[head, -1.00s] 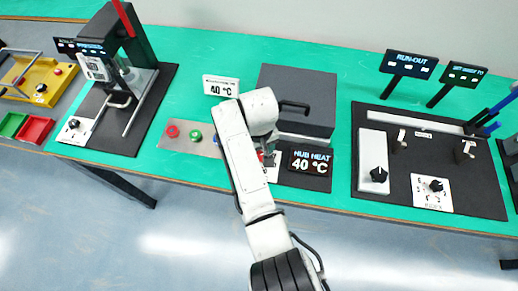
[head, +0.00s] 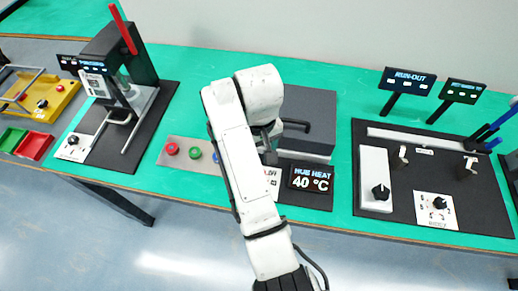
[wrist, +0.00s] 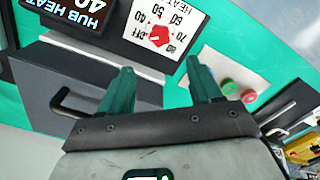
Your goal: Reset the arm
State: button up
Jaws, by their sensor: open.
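My white arm (head: 240,160) reaches up over the front of the green table, in front of the hub heat station. Beyond the fingers lie a white dial plate with a red knob (wrist: 158,36) and the HUB HEAT display (wrist: 80,14), which reads 40 °C in the head view (head: 311,178).
A dark box with a black handle (head: 305,120) stands just right of my arm. A button panel (head: 190,154) lies to the left. A press (head: 125,85) stands further left and the run-out board (head: 430,175) lies at right. Bare green table lies behind the button panel.

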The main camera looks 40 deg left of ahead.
dwell(0.3)
jog(key=d+f+m, duration=0.1)
jog(key=d+f, duration=0.1)
jog(key=d, duration=0.2)
jog(key=w+d+f, duration=0.1)
jog(key=d+f, duration=0.1)
jog(key=d, duration=0.2)
jog(key=w+d+f+m, duration=0.1)
jog(key=d+f, duration=0.1)
jog(key=d, duration=0.1)
jog(key=shift+d+f+m+y+b, duration=0.3)
jog(key=shift+d+f+b, duration=0.1)
jog(key=s+d+f+m+b, duration=0.1)
jog(key=s+d+f+m, duration=0.15)
jog(key=d, duration=0.75)
jog(key=s+d+f+m, duration=0.2)
jog(key=s+d+m, duration=0.15)
jog(key=d, duration=0.55)
jog(key=s+d+f+m+b, duration=0.1)
jog(key=s+d+f+m, duration=0.15)
jog(key=d, duration=0.75)
jog(key=s+d+r+m+t, duration=0.1)
jog(key=s+d+m, duration=0.2)
jog(key=s+d, duration=0.8)
jog(key=shift+s+d+r+h, duration=0.15)
jog(key=shift+s+r+h, duration=0.2)
jog(key=shift+s+h, duration=0.1)
